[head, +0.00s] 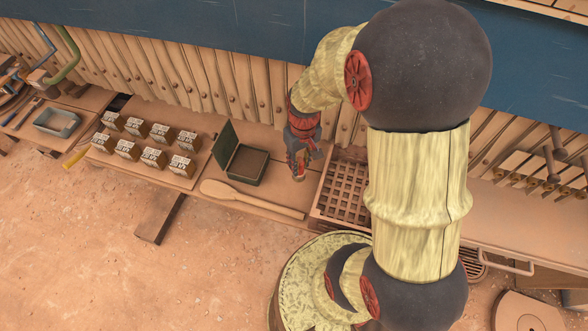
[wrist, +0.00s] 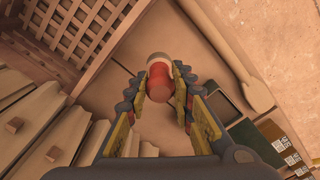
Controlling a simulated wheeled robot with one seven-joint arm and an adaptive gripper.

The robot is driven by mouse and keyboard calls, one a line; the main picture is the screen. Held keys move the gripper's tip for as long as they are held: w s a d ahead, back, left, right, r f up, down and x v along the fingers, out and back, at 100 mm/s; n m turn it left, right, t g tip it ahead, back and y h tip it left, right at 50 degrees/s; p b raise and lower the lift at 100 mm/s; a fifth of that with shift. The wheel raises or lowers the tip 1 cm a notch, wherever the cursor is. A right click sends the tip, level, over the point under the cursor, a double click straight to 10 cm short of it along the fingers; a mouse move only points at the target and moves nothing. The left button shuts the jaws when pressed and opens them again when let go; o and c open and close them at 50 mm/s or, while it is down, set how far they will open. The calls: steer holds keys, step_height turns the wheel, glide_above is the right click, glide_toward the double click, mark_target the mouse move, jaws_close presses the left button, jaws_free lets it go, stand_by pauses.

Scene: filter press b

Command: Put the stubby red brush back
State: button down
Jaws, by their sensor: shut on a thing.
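The stubby red brush (wrist: 158,82) is between my gripper's fingers in the wrist view. It has a rounded red body with a pale band and brownish end pointing away from me. My gripper (wrist: 160,88) is shut on it. In the head view my gripper (head: 298,165) hangs over the bench, between the open green box and the gridded wooden crate. The brush is mostly hidden by the fingers there. It appears held above the bench top, but the exact gap cannot be told.
The gridded wooden crate (head: 323,192) stands right of my gripper, its cells apparently empty. The green box (head: 243,172) with raised lid and a wooden paddle (head: 250,198) lie left. Several small labelled boxes (head: 153,157) and a grey tray (head: 57,122) are further left. A ribbed wall stands behind.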

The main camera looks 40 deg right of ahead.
steer(key=shift+w+f+b, duration=0.25)
steer(key=shift+w+f, duration=0.25)
steer(key=shift+f, duration=0.55)
steer(key=shift+w+f+b, duration=0.3)
steer(key=shift+w+f, duration=0.2)
steer(key=shift+f, duration=0.6)
steer(key=shift+w+f+b, duration=0.25)
steer(key=shift+w+f, duration=0.25)
steer(key=shift+f, duration=0.55)
steer(key=shift+f, duration=0.15)
steer(key=c, duration=1.5)
jaws_free()
steer(key=shift+c, duration=0.2)
